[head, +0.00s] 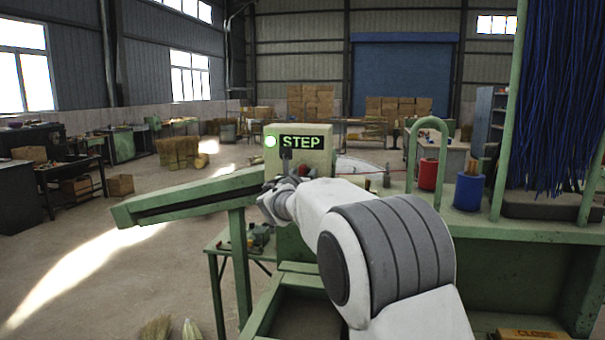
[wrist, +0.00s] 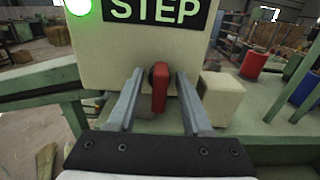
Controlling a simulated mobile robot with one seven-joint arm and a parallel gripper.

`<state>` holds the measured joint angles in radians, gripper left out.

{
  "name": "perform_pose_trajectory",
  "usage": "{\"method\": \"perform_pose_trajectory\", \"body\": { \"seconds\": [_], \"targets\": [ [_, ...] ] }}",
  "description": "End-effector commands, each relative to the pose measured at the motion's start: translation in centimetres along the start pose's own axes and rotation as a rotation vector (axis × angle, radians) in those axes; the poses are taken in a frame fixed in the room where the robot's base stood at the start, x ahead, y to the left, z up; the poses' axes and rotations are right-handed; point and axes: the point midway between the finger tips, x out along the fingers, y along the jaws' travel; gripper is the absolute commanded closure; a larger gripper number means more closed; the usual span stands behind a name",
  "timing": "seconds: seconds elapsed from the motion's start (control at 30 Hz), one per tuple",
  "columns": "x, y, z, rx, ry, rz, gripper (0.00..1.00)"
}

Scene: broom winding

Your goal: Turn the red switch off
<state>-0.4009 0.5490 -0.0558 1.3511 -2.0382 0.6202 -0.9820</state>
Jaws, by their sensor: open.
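The red switch (wrist: 159,88) is an upright red lever on the front of a cream control box (wrist: 100,65). My gripper (wrist: 159,82) is open, with one finger on each side of the switch; I cannot tell whether either finger touches it. In the head view, the control box (head: 318,158) shows a lit green lamp and a STEP sign (head: 301,142).
A cream block (wrist: 220,97) stands right of the gripper on the green bench. A red spool (head: 428,173), a blue spool (head: 468,190) and a green hoop (head: 428,122) stand further right. A green sloping beam (head: 190,195) runs left from the box. Blue bristles (head: 560,90) hang at upper right.

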Motion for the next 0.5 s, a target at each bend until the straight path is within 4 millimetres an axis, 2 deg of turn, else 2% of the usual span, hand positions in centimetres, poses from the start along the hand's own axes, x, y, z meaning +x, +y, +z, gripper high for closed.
{"method": "perform_pose_trajectory", "body": {
  "seconds": [0.17,0.43,0.5],
  "targets": [
    [-0.01,0.00,-0.03,0.000,0.000,0.000,0.50],
    [-0.03,0.01,-0.03,0.000,0.000,0.000,0.99],
    [-0.03,0.01,-0.03,0.000,0.000,0.000,1.00]
  ]
}}
